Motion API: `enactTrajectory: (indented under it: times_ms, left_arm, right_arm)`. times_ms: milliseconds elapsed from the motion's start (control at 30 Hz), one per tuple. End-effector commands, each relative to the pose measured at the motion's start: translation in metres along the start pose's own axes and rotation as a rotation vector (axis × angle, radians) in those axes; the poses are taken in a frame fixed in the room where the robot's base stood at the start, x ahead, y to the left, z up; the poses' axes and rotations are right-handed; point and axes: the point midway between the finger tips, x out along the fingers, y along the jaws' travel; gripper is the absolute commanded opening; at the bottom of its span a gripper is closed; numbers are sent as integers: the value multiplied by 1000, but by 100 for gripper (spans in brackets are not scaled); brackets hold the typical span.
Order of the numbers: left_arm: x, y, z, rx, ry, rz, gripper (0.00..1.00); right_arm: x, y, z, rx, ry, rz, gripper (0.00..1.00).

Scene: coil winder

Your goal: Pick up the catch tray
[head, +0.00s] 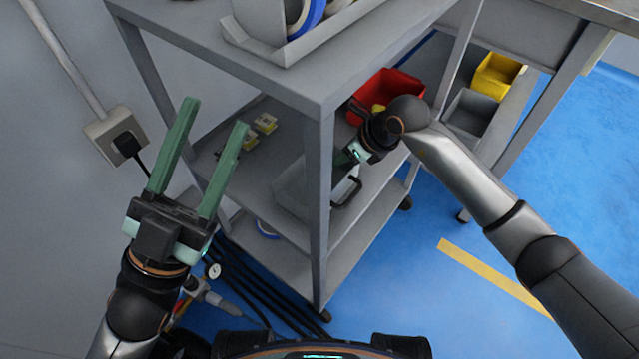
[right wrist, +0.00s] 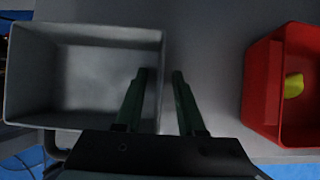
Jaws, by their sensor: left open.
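The catch tray appears to be the grey open box (right wrist: 85,75) at left in the right wrist view; it looks empty. In the head view a grey tray (head: 291,188) sits on the cart's middle shelf, partly hidden by the corner post, with a dark handle at its near side. My right gripper (right wrist: 160,72) is open, its fingers on either side of the tray's right wall, left one inside and right one outside, with a gap between them. In the head view the post hides its fingertips. My left gripper (head: 215,112) is open and empty, left of the cart.
A red bin (right wrist: 275,90) with a yellow item stands right of the tray, apart from it. The cart's top shelf (head: 300,85) overhangs the middle shelf. A wall socket with a plug (head: 125,143) is at left; cables and a gauge lie low near the cart.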

Motion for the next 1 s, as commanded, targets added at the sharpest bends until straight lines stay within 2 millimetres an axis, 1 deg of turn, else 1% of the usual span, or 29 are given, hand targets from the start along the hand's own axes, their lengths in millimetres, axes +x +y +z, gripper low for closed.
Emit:
enactTrajectory:
  times_ms: [33,333,1000]
  left_arm:
    - [0,0,0,-1,0,-1,50]
    - [0,0,-1,-4,2,-4,50]
    - [0,0,-1,-4,3,-4,50]
  right_arm:
    - [0,0,0,0,0,0,33]
    - [0,0,0,0,0,0,0]
    - [0,0,0,0,1,0,0]
